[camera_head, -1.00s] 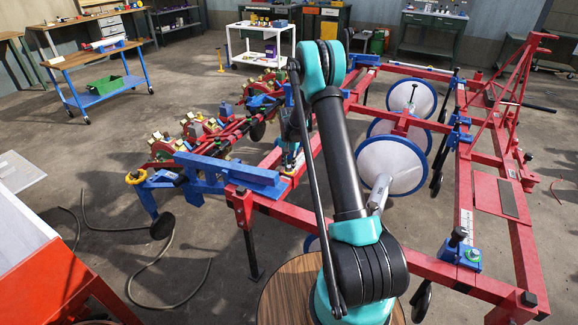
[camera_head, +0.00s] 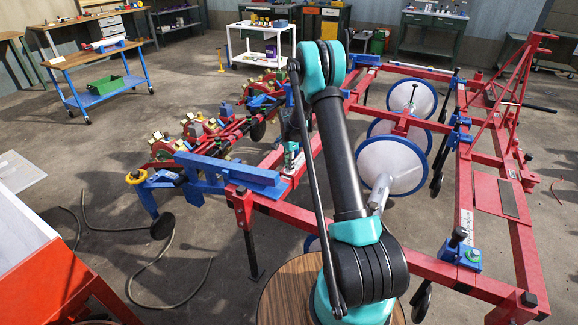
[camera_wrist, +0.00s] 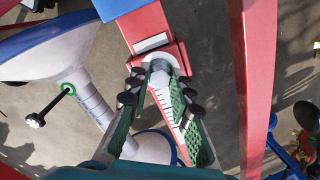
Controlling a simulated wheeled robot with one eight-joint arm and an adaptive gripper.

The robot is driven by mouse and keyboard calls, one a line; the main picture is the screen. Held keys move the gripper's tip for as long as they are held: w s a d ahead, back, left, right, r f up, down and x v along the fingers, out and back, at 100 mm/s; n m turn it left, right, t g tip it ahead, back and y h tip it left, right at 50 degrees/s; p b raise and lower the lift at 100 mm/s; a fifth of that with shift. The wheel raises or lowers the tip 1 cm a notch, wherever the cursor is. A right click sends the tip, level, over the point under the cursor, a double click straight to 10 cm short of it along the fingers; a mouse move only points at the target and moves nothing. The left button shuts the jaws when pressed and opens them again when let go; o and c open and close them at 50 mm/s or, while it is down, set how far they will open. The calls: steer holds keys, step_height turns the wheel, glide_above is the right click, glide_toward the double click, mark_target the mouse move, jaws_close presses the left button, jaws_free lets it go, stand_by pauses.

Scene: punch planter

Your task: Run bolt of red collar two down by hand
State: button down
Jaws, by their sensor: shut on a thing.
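A grey bolt head (camera_wrist: 160,65) stands at the collar's near edge, above a red bar with a white scale (camera_wrist: 165,105). My gripper (camera_wrist: 158,86), with green-padded fingers and dark knobs, is shut on the bolt, one finger on each side of its head. The bolt's shank is hidden. In the head view my gripper (camera_head: 291,158) is small and partly hidden by my arm, so the bolt cannot be made out there.
Red frame beams (camera_head: 400,262) surround the work area, and a long red beam (camera_wrist: 256,85) runs close to the right of my gripper. White discs with blue rims (camera_head: 393,166) stand right of my arm. A black-knobbed rod (camera_wrist: 38,119) sticks out at left.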

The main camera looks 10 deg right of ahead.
stand_by(0.3)
steer(key=c, duration=1.4)
jaws_free()
steer(key=shift+o, duration=0.2)
step_height(320, 180, up, 12)
step_height(320, 180, up, 12)
